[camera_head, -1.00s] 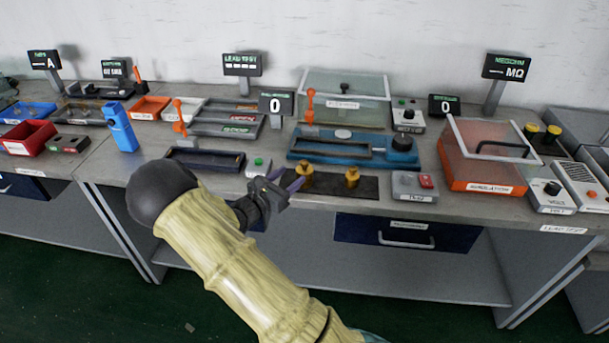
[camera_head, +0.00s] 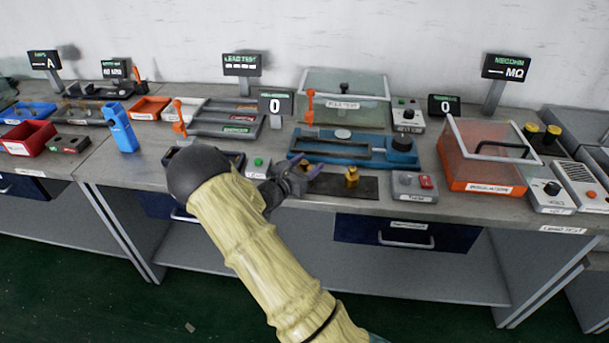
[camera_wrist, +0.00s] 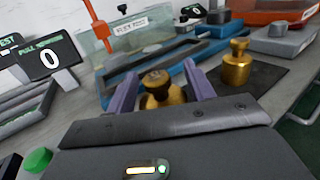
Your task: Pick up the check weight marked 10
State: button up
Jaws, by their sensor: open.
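Two brass check weights with knobs stand on a dark mat (camera_head: 335,187) near the front of the bench. My gripper (camera_head: 304,167) is open, with its purple fingers around the left weight. In the wrist view the left weight (camera_wrist: 160,94) shows between the two fingers of my gripper (camera_wrist: 158,76); its lower part is hidden behind the gripper body. I cannot tell whether the fingers touch it. The right weight (camera_head: 352,177) stands clear of the gripper; it also shows in the wrist view (camera_wrist: 237,66). I cannot read a 10 on either weight.
A blue fixture (camera_head: 345,150) stands behind the mat, with a clear-covered box (camera_head: 345,105) further back. A grey switch box (camera_head: 414,186) is right of the mat. A green-button box (camera_head: 258,167) is to the left. An orange box (camera_head: 487,160) stands further right.

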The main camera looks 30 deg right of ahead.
jog(key=shift+w+d, duration=0.1)
jog(key=shift+d, duration=0.15)
dwell(0.3)
jog(key=shift+a, duration=0.1)
grip_shut()
